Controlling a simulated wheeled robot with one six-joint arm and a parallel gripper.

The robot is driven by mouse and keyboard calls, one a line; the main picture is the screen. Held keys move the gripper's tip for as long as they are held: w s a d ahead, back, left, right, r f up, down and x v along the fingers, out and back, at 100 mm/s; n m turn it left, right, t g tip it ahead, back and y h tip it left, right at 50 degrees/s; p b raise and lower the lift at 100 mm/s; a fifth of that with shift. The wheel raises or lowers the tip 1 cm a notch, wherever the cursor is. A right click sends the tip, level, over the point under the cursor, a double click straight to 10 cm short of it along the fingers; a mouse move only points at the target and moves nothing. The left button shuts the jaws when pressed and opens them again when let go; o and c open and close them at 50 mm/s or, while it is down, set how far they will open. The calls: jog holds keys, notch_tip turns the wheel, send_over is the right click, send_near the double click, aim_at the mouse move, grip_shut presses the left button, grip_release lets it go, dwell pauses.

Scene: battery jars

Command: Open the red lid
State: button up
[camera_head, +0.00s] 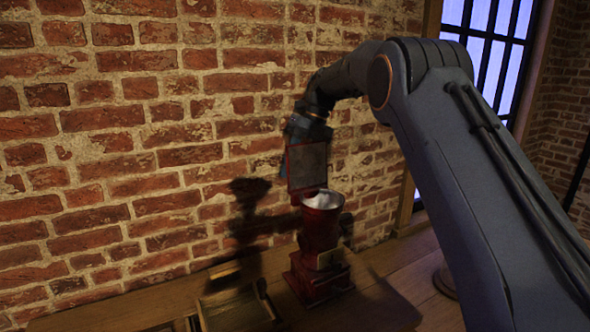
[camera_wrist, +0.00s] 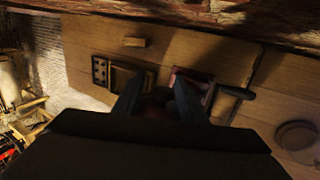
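A red jar-like body (camera_head: 320,232) with a pale metallic open mouth stands on a dark red base (camera_head: 320,278) against the brick wall. My gripper (camera_head: 303,185) points down just above and slightly left of this mouth, in front of the wall. A dark panel with red edges hides much of its end; I cannot tell whether this panel is the red lid. In the wrist view my gripper (camera_wrist: 160,88) has its two dark fingers apart. Dark red parts (camera_wrist: 183,82) show between and beyond them, but shadow hides whether the fingers touch them.
The wooden bench (camera_head: 120,318) runs along the wall. A small wooden box (camera_head: 232,308) sits left of the red base. The wrist view shows a dark handle (camera_wrist: 237,92) to the right and a round fitting (camera_wrist: 298,135) at the far right.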

aim_at(304, 147)
jog(key=b+v, duration=0.3)
jog(key=v, duration=0.3)
jog(key=shift+w+d+r, duration=0.15)
jog(key=shift+r, duration=0.05)
jog(key=shift+d+r, duration=0.2)
jog(key=shift+r, duration=0.45)
jog(key=shift+r+p, duration=0.1)
jog(key=shift+p, duration=0.25)
